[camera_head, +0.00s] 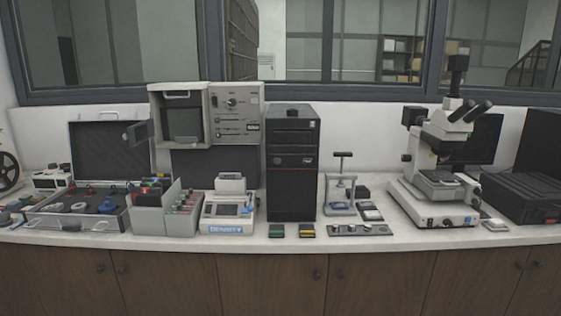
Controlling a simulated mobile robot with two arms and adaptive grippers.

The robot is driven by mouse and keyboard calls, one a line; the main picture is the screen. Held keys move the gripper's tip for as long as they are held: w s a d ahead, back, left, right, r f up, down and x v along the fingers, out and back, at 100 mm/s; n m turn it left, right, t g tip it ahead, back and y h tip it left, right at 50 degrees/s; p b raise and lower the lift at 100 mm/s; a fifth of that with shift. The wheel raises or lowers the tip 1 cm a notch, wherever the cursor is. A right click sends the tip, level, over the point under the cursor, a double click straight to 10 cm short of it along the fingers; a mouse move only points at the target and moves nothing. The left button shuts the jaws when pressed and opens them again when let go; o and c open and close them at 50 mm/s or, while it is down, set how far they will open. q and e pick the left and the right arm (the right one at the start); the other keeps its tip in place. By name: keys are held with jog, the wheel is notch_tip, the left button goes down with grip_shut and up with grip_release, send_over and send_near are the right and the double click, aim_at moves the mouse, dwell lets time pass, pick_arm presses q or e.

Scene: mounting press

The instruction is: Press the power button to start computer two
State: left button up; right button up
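A black computer tower (292,195) stands upright on the counter, near the middle of the head view. Its front has drive slots near the top, a thin red line, and small details at the upper right. I cannot tell which detail is a power button, and no label marks it as computer two. A second dark, box-like machine (528,195) is at the far right, with a small red spot low on its front. Neither of my grippers shows in the head view.
The light counter (350,245) runs across above wooden cabinets (270,280). Left of the tower are a white benchtop instrument (226,226), a grey press unit (236,130) and an open case (75,235). Right are a small hand press (340,208) and a microscope (446,210). Small blocks lie before the tower.

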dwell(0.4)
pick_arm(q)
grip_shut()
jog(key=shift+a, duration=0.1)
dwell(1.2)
